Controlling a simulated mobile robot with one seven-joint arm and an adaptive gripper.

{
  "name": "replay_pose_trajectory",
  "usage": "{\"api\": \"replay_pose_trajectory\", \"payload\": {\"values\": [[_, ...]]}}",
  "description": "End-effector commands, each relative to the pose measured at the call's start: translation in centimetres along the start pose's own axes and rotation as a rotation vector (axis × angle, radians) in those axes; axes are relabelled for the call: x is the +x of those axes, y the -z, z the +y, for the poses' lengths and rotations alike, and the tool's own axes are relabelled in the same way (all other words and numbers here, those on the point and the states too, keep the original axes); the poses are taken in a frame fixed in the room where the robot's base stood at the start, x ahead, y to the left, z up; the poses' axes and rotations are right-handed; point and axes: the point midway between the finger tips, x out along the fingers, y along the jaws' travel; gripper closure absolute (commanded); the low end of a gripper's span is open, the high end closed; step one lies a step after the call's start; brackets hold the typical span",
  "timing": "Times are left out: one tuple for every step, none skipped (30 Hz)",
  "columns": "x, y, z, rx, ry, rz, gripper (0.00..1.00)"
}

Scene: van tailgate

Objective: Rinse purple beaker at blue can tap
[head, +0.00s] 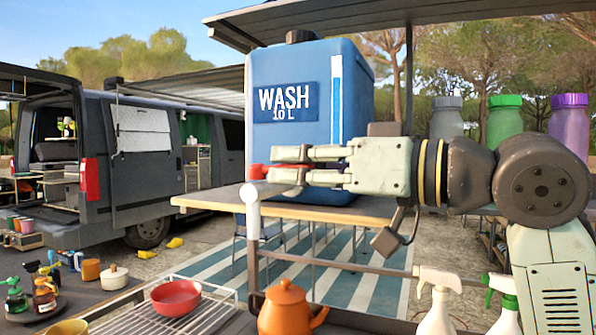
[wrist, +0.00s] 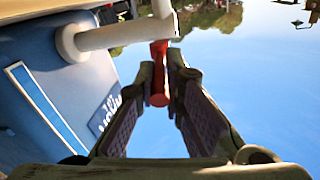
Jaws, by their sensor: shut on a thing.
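The blue water can (head: 300,110), marked WASH 10 L, stands on a wooden table. Its white tap spout (head: 252,215) hangs past the table's edge and also shows in the wrist view (wrist: 110,38). My gripper (head: 280,166) is level in front of the can's lower part. Its fingers are shut on the red tap lever (head: 258,172), which shows between the fingertips in the wrist view (wrist: 158,90). I cannot make out a purple beaker for certain. Several small coloured cups (head: 27,225) stand far left by the van. I cannot tell whether water runs.
The wooden table (head: 220,199) lies under my gripper. Bottles with grey, green and purple (head: 569,125) bodies stand behind my arm. In front are an orange teapot (head: 286,308), a red bowl (head: 176,297) on a wire rack and white spray bottles (head: 439,300). A grey van (head: 140,160) stands left.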

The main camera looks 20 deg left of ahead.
Motion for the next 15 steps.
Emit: {"api": "replay_pose_trajectory", "payload": {"values": [[0.02, -0.35, -0.42, -0.008, -0.038, 0.007, 1.0], [0.02, -0.34, -0.55, -0.009, -0.062, 0.012, 1.0], [0.03, -0.36, -0.71, -0.008, -0.091, 0.017, 1.0], [0.03, -0.35, -0.76, -0.006, -0.11, 0.021, 1.0], [0.04, -0.35, -0.85, -0.005, -0.125, 0.024, 1.0], [0.04, -0.31, -0.93, -0.005, -0.142, 0.028, 1.0], [0.04, -0.29, -0.97, -0.003, -0.149, 0.03, 1.0], [0.04, -0.25, -0.98, -0.002, -0.155, 0.032, 1.0], [0.03, -0.22, -0.97, -0.001, -0.159, 0.034, 1.0], [0.03, -0.2, -0.96, -0.001, -0.16, 0.034, 1.0], [0.03, -0.19, -0.95, 0.0, -0.16, 0.034, 1.0], [0.02, -0.18, -0.95, 0.0, -0.159, 0.034, 1.0], [0.03, -0.18, -0.95, 0.0, -0.159, 0.034, 1.0], [0.03, -0.18, -0.95, 0.0, -0.159, 0.033, 1.0], [0.03, -0.18, -0.94, 0.0, -0.158, 0.033, 1.0]]}}
